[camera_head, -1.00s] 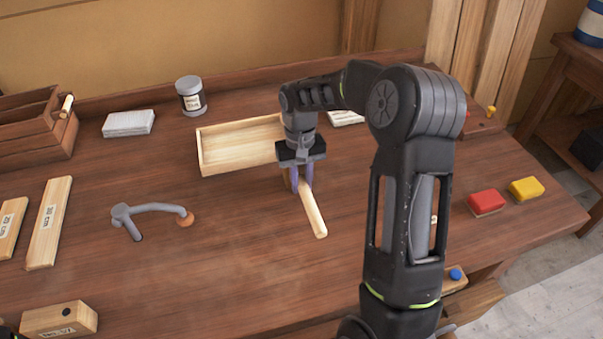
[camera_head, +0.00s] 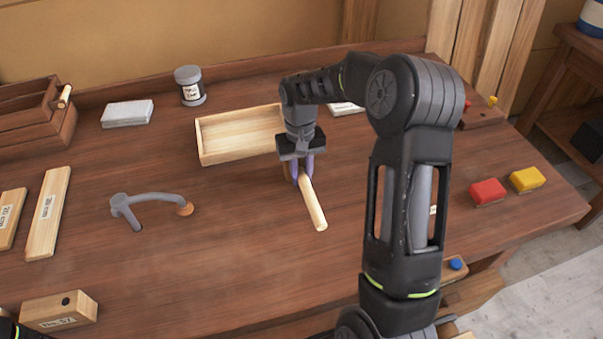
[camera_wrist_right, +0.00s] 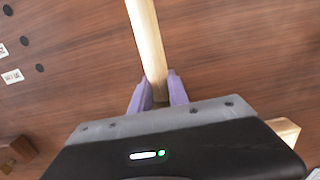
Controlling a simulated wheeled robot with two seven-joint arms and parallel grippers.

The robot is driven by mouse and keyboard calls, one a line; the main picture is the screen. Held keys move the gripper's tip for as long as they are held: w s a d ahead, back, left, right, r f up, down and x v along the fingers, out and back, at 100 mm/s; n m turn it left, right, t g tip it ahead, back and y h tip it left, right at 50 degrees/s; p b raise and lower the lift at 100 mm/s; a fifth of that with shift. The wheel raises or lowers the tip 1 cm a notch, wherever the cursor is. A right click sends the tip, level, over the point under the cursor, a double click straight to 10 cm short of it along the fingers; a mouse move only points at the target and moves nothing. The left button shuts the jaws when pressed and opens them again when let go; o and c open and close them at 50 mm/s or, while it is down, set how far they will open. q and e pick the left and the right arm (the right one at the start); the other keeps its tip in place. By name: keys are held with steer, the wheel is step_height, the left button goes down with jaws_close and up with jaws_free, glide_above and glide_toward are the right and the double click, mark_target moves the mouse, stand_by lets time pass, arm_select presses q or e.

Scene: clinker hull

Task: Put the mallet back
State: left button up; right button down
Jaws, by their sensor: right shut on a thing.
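The mallet shows as a pale round wooden handle (camera_head: 313,207) on or just above the bench; I cannot tell whether it touches. Its near end points toward me, and its head is mostly hidden behind my right gripper. My right gripper (camera_head: 303,173) points down and is shut on the handle, with one purple finger on each side. In the right wrist view the handle (camera_wrist_right: 149,45) runs up from between the fingers (camera_wrist_right: 159,92). My left gripper is not in view.
A shallow wooden tray (camera_head: 203,142) lies just behind and left of the gripper. A grey curved tool (camera_head: 152,197) lies left. Red (camera_head: 488,191) and yellow (camera_head: 526,179) blocks sit right. The wrist view shows dark holes (camera_wrist_right: 24,41) beside labels. Bench between grey tool and handle is clear.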

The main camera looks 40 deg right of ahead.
steer(key=c, duration=1.2)
jaws_free()
steer(key=shift+r+p, duration=0.4)
steer(key=shift+r, duration=3.65)
steer(key=shift+f, duration=0.1)
